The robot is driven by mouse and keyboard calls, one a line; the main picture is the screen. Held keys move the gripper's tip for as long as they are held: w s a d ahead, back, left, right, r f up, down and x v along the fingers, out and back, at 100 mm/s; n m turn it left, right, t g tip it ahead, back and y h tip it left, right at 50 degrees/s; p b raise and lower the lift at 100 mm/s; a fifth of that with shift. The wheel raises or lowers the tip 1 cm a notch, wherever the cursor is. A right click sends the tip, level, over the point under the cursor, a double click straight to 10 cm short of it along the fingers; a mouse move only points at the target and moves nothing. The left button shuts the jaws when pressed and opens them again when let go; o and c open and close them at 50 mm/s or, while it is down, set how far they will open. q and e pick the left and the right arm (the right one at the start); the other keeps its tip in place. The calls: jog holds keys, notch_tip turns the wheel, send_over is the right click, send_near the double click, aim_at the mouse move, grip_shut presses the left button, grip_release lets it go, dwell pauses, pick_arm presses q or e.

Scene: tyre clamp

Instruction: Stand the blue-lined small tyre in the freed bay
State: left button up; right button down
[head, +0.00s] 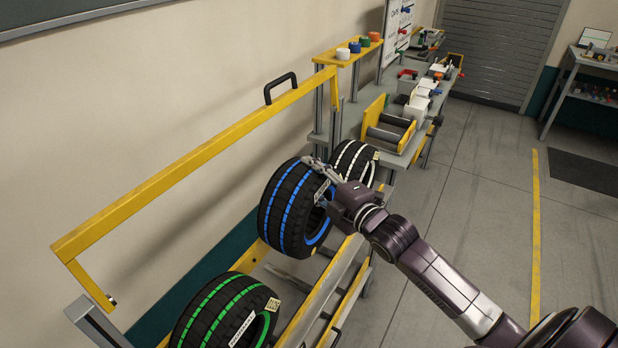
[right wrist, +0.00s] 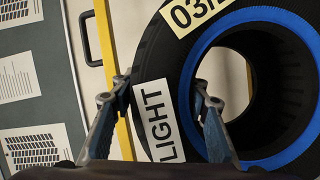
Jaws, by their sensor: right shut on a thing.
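The blue-lined small tyre (head: 283,213) is upright over the rack (head: 340,275), between the green-lined tyre (head: 218,310) and the white-lined tyre (head: 350,160). I cannot tell whether it rests on the rails. My right gripper (head: 322,172) is shut on the blue-lined tyre's upper wall. In the right wrist view, the fingers (right wrist: 162,86) of my right gripper straddle the tyre wall, one outside the tread and one inside the hole. A white "LIGHT" label (right wrist: 158,120) shows between them. My left gripper is out of view.
A yellow clamp bar (head: 190,160) with a black handle (head: 281,88) is raised above the rack along the wall. Behind stands a bench with a yellow roller stand (head: 388,130) and small coloured rolls (head: 355,47).

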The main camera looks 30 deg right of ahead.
jog(key=shift+s+f+b, duration=0.2)
jog(key=shift+f+b, duration=0.25)
jog(key=shift+b, duration=0.35)
notch_tip(320, 180, down, 5)
jog(key=b, duration=0.4)
jog(key=shift+w, duration=0.1)
jog(key=shift+f+b, duration=1.2)
jog(key=shift+f, duration=0.5)
pick_arm(q)
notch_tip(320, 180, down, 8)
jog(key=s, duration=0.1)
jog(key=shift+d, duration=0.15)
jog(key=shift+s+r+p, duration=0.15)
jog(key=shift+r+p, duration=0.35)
jog(key=shift+p, duration=0.05)
pick_arm(e)
jog(key=shift+a+r, duration=0.1)
jog(key=shift+r, duration=0.2)
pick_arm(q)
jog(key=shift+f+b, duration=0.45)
pick_arm(e)
jog(key=shift+f, duration=1)
